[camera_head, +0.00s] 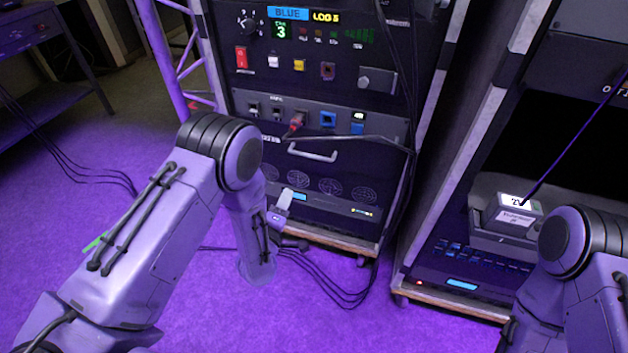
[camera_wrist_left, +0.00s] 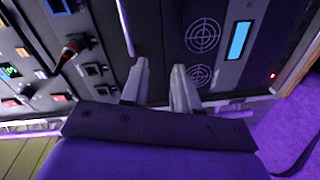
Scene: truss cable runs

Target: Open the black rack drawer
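The black rack (camera_head: 222,72) stands in the middle of the head view. Its black drawer front (camera_head: 362,160) carries a pale horizontal bar handle (camera_head: 313,155), below a panel of sockets. The drawer looks flush with the rack. The handle also shows as a pale bar (camera_wrist_left: 125,26) in the left wrist view. My left gripper (camera_head: 284,200) is below the handle, in front of the panel with round fan grilles. In the left wrist view its two fingers (camera_wrist_left: 160,66) are apart, with nothing between them. The bar ends close to one fingertip; I cannot tell whether they touch. My right gripper is out of view.
A second rack (camera_head: 478,130) stands at the right, with a grey bin holding a labelled box (camera_head: 518,212). Black cables hang along the black rack's right side, and one crosses near the handle. Cables lie on the purple floor (camera_head: 215,300). A purple truss (camera_head: 160,50) stands behind at left.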

